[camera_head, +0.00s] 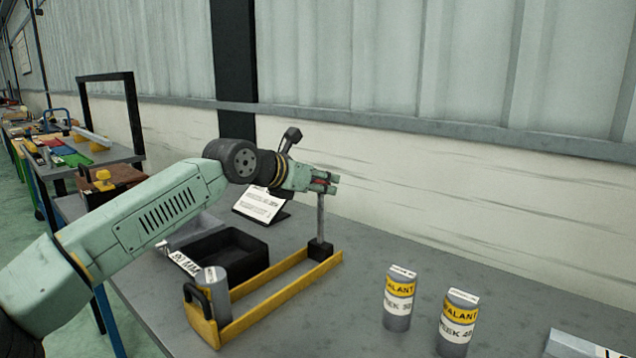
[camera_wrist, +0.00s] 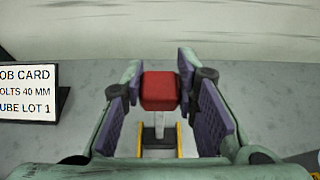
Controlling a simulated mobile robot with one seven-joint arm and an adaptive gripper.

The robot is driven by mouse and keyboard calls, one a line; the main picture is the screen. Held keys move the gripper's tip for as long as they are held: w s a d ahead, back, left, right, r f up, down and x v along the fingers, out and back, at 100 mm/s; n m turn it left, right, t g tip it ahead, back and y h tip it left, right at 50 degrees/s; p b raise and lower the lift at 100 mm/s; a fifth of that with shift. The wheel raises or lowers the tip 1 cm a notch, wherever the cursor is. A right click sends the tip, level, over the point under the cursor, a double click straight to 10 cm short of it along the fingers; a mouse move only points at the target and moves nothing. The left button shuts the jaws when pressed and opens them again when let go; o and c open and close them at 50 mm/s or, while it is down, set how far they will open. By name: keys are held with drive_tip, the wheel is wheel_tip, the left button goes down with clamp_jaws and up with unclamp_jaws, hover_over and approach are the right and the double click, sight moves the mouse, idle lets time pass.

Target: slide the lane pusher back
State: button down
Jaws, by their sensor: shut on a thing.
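The lane pusher is a dark block (camera_head: 320,250) with an upright grey post and a red knob (camera_wrist: 160,90) on top. It stands at the far right end of the yellow-railed lane (camera_head: 285,292). My gripper (camera_head: 325,184) is above the block, its fingers closed around the red knob, which fills the space between the fingertips in the wrist view (camera_wrist: 160,84). A grey can (camera_head: 214,292) stands in the near left end of the lane, beside a black handle (camera_head: 197,300). The lane between can and pusher is empty.
A black open bin (camera_head: 232,250) and a grey bin lie left of the lane. A job card (camera_head: 260,205) stands behind. Two sealant tubes (camera_head: 399,298) (camera_head: 457,325) stand to the right. The wall runs close behind the bench.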

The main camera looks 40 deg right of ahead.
drive_tip(key=shift+r, duration=0.15)
drive_tip(key=c, duration=1.6)
unclamp_jaws()
drive_tip(key=shift+d, duration=0.15)
drive_tip(key=shift+c, duration=0.2)
drive_tip(key=shift+o, duration=0.8)
drive_tip(key=shift+d, duration=0.1)
drive_tip(key=shift+o, duration=1.2)
drive_tip(key=v, duration=1.2)
drive_tip(key=shift+f, duration=0.25)
